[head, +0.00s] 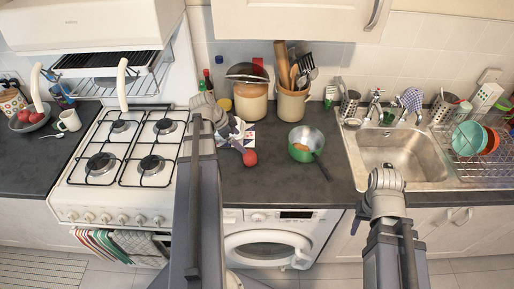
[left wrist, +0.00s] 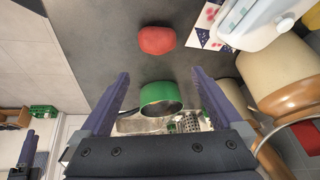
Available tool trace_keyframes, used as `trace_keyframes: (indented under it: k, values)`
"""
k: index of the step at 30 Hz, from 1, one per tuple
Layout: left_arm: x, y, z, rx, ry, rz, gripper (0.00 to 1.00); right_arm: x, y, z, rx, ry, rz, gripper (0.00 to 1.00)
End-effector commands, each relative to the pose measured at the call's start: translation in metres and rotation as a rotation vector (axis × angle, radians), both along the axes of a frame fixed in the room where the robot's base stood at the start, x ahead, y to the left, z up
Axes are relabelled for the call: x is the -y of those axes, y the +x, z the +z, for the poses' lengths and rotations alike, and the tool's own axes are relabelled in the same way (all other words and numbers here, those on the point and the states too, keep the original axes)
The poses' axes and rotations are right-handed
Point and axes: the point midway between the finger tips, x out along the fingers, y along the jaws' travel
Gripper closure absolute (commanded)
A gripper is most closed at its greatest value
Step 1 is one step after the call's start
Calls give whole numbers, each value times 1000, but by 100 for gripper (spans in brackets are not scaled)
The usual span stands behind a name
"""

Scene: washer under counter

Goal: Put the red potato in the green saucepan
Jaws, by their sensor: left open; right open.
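The red potato (head: 249,158) lies on the dark counter right of the stove; it also shows in the left wrist view (left wrist: 157,40). The green saucepan (head: 302,155) stands on the counter to its right, its handle pointing to the front; it also shows in the left wrist view (left wrist: 160,95). My left gripper (left wrist: 160,74) is open and empty, with the potato beyond its fingertips and the saucepan seen between its fingers. My left arm hides part of the counter in the head view. My right gripper (left wrist: 28,143) is open, low in front of the counter, mostly hidden in the head view.
A patterned cloth or card (head: 247,134) lies behind the potato. A brown-and-cream jar (head: 250,105) and a utensil crock (head: 292,106) stand behind. The sink (head: 400,155) is right of the saucepan, the stove (head: 125,150) to the left. Counter between potato and saucepan is clear.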

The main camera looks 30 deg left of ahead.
Motion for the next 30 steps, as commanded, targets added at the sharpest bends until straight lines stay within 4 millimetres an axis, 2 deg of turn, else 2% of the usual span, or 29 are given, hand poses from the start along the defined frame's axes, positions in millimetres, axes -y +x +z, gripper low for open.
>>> trace_keyframes:
  k: [5,8,11,14,15,21,24,27,30]
  values:
    - [3,1,0,-4,-1,0,0,0,0,0,0,0,0,50]
    - [23,4,-2,-33,-10,-1,0,0,0,0,0,0,0,50]
    - [67,10,-7,-103,-22,9,0,0,0,0,0,0,0,50]
    - [124,10,-12,-197,-22,34,0,0,0,0,0,0,0,50]
    - [146,8,-15,-234,-16,49,0,0,0,0,0,0,0,50]
    - [244,-13,-22,-385,55,141,0,0,0,0,0,0,0,50]
    - [286,-30,-24,-432,109,197,0,0,0,0,0,0,0,50]
    - [320,-48,-24,-457,163,255,0,0,0,0,0,0,0,50]
    - [345,-63,-24,-465,209,307,0,0,0,0,0,0,0,50]
